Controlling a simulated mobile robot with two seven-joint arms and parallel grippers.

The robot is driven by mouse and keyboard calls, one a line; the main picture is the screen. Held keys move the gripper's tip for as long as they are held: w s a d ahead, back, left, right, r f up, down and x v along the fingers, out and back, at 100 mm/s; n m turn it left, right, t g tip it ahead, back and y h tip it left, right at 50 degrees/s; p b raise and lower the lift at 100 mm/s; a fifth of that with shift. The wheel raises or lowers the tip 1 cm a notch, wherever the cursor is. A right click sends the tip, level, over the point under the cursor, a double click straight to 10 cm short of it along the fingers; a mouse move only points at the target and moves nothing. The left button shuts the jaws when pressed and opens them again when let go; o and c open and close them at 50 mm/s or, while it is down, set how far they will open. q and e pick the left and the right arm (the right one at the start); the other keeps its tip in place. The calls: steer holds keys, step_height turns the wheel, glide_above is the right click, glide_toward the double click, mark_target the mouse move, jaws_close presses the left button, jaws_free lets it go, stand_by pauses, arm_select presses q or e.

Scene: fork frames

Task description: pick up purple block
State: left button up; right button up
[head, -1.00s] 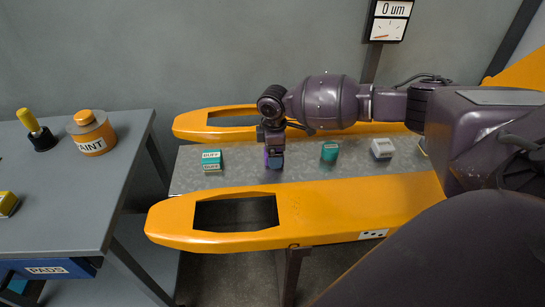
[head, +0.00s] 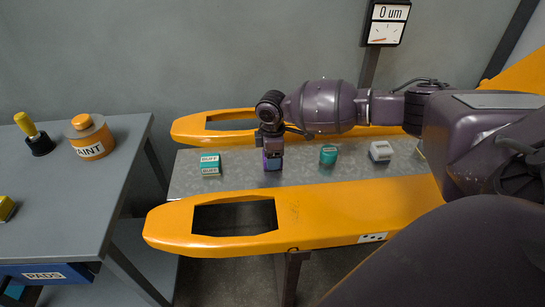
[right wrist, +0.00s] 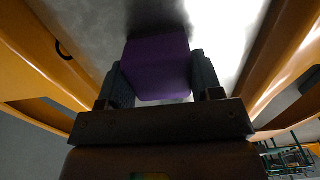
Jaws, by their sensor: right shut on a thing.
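The purple block (right wrist: 158,66) sits between the two fingers of my right gripper (right wrist: 160,80) in the right wrist view, with a finger against each side. In the head view the right gripper (head: 272,152) points down over the grey metal surface, and the purple block (head: 272,164) shows at its fingertips. The gripper is shut on the block. I cannot tell whether the block's underside touches the surface. My left gripper is not in view.
On the metal surface (head: 235,177) stand a teal-and-white block (head: 210,165), a teal piece (head: 328,154) and a grey-white block (head: 381,151). Orange beams (head: 330,216) run along front and back. A paint pot (head: 90,137) and a yellow-handled tool (head: 34,134) stand on the left table.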

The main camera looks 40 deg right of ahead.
step_height(320, 180, up, 7)
steer(key=shift+r+p, duration=0.1)
steer(key=shift+p, duration=0.65)
step_height(320, 180, up, 12)
steer(key=p, duration=0.2)
steer(key=shift+r, duration=0.25)
steer(key=o, duration=0.4)
steer(key=c, duration=0.5)
